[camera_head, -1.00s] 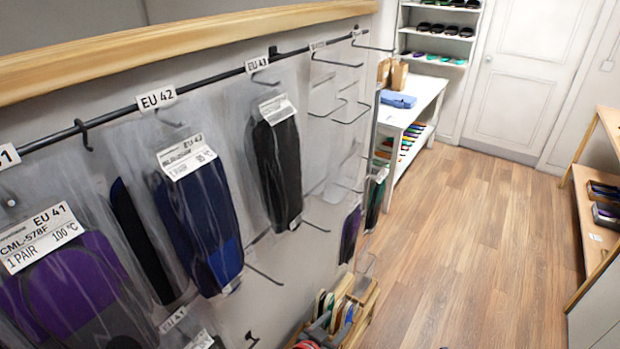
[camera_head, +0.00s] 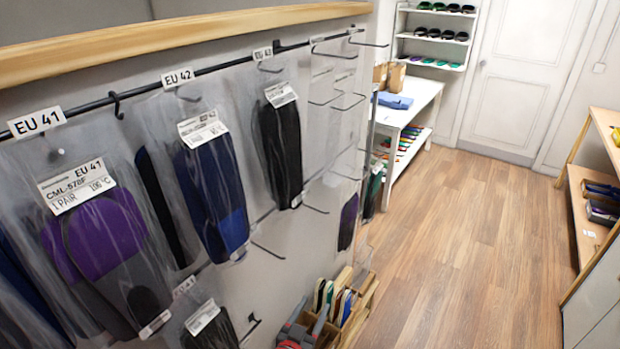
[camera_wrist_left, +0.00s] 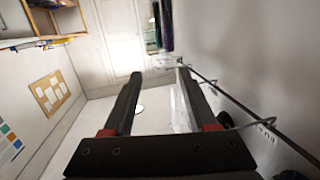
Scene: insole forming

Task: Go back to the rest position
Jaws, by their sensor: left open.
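My left gripper (camera_wrist_left: 160,73) shows in the left wrist view, with two dark fingers spread apart and red parts near their bases. Nothing shows between the fingers. The wall and a dark hanging rail (camera_wrist_left: 235,100) lie to the right of it in that view. In the head view, a grey and red shape (camera_head: 297,334) shows at the bottom edge, beside a wooden crate; I cannot tell for certain if it is my left gripper. My right gripper is not in view.
Bagged insoles hang on hooks at left, including the EU 41 bag (camera_head: 95,235) and a blue pair (camera_head: 212,190). A wooden crate (camera_head: 360,305) stands below. A white table (camera_head: 425,95) stands farther back. The wooden floor (camera_head: 460,240) is clear.

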